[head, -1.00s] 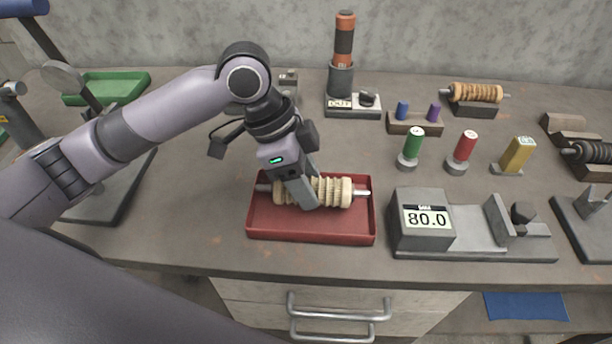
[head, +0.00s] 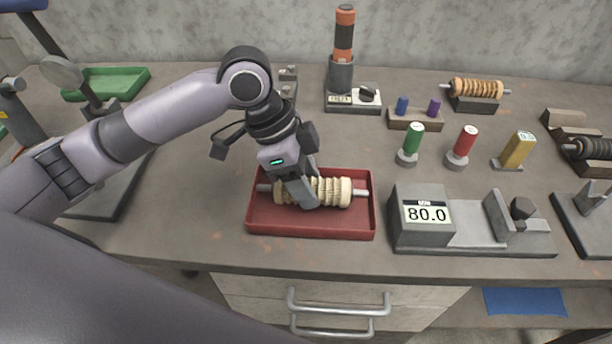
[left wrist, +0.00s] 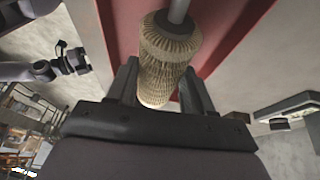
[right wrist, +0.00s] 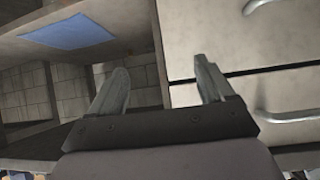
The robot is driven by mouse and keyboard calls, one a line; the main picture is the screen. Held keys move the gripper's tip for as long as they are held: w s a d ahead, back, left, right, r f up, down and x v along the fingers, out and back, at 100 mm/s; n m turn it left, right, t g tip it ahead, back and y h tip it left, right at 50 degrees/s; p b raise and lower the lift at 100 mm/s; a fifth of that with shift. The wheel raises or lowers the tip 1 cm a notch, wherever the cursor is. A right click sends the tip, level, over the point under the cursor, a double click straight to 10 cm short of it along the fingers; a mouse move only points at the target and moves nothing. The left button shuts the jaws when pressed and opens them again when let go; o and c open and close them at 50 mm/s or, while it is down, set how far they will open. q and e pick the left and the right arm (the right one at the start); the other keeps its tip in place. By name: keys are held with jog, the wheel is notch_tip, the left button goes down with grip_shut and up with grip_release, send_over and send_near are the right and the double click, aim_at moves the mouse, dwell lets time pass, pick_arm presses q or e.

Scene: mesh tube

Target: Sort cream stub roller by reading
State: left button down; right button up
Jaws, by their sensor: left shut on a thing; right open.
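The cream stub roller (head: 335,192), ribbed with a metal shaft out of each end, lies level in the red tray (head: 310,222). My left gripper (head: 308,200) reaches down into the tray and is shut on the roller's middle. The roller also shows between the fingers in the left wrist view (left wrist: 165,65); the fingers hide part of it. A grey gauge with a display (head: 427,214) reading 80.0 stands right of the tray. My right gripper (right wrist: 165,90) is open and empty, facing the drawer fronts below the bench top.
A green tray (head: 105,83) lies at the back left. Another ribbed roller (head: 476,88) rests on a stand at the back right. Green, red and yellow pieces stand behind the gauge. Bare bench lies left of the red tray.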

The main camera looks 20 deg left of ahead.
pick_arm(q)
jog(key=shift+f, duration=0.5)
dwell(0.3)
jog(key=shift+c, duration=1.8)
grip_release()
jog(key=shift+f, duration=0.1)
jog(key=v, duration=0.7)
jog(key=shift+r+p, duration=0.6)
jog(key=shift+p, duration=0.05)
jog(key=r+p, duration=0.2)
jog(key=shift+p, duration=0.35)
notch_tip(320, 180, up, 4)
jog(key=shift+r+p, duration=0.1)
jog(key=shift+p, duration=0.45)
